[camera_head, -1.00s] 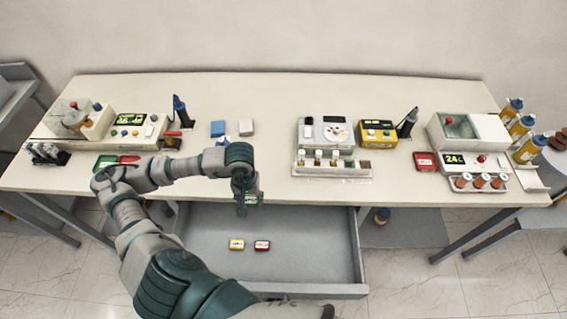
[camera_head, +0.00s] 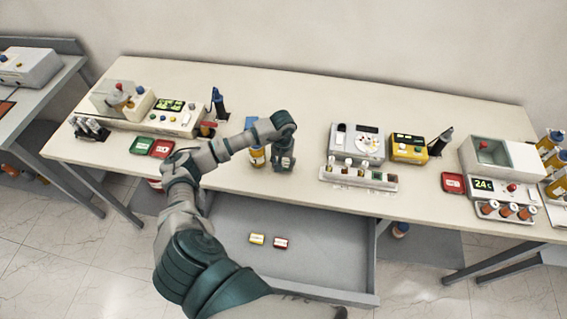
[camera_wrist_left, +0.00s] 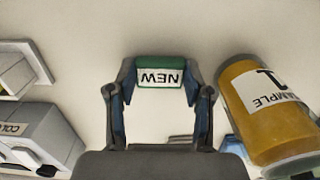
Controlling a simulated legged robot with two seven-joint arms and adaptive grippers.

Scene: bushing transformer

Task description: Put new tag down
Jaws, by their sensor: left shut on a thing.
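The new tag (camera_wrist_left: 160,62) is a green block with a white label reading NEW, upside down in the left wrist view. My left gripper (camera_wrist_left: 160,95) is shut on it, with a finger on each side. In the head view my left gripper (camera_head: 283,165) points down over the front part of the table, near its edge. The tag is hard to make out there. I cannot tell whether it touches the tabletop. An orange sample bottle (camera_wrist_left: 262,105) with a label reading SAMPLE 1 stands just beside the gripper; it also shows in the head view (camera_head: 257,158). My right gripper is not in view.
An open drawer (camera_head: 325,270) below holds a yellow tag (camera_head: 257,239) and a red tag (camera_head: 281,243). Green (camera_head: 143,145) and red (camera_head: 162,149) trays lie at the left. A vial rack (camera_head: 358,180) stands to the right. The tabletop (camera_head: 230,185) has bare room near the front.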

